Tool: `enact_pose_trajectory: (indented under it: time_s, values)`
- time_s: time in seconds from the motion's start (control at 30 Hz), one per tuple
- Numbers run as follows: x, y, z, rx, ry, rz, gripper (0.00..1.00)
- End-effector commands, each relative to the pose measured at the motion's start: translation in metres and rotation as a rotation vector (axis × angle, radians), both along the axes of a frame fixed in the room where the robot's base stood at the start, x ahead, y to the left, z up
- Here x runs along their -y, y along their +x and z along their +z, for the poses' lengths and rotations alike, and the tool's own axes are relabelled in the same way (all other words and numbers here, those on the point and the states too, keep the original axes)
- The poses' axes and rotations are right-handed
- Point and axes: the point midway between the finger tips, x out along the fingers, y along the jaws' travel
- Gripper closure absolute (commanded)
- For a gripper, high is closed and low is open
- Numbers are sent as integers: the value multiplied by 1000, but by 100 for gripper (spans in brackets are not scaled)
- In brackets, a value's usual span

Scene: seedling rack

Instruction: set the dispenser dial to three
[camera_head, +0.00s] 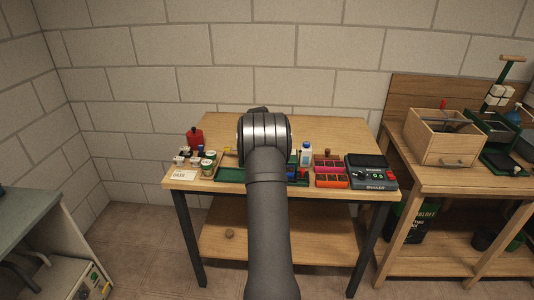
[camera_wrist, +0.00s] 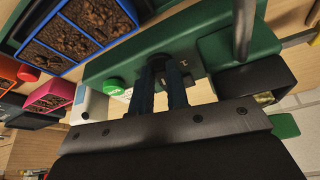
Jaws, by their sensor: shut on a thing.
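The dispenser has a green body (camera_wrist: 128,57) and lies across the middle of the wrist view. A dark round dial (camera_wrist: 157,62) sits on its face. My gripper (camera_wrist: 164,80) is shut on this dial, with one dark finger on each side of it. The fingers cover much of the dial, so its pointer and any numbers cannot be read. In the head view my own arm stands in front of the dispenser and hides it, the dial and my gripper.
A blue-rimmed tray (camera_wrist: 62,52) of dark soil cells lies near the dispenser, with a pink tray (camera_wrist: 47,98) beyond. The table's back is clear.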

Motion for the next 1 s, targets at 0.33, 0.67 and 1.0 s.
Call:
enact_pose_trajectory:
  time_s: [0.33,0.67,1.0]
  values:
    - [-1,0,0,0,-1,-95,100]
    - [-2,0,0,-1,1,-103,100]
    - [-2,0,0,-1,1,-103,64]
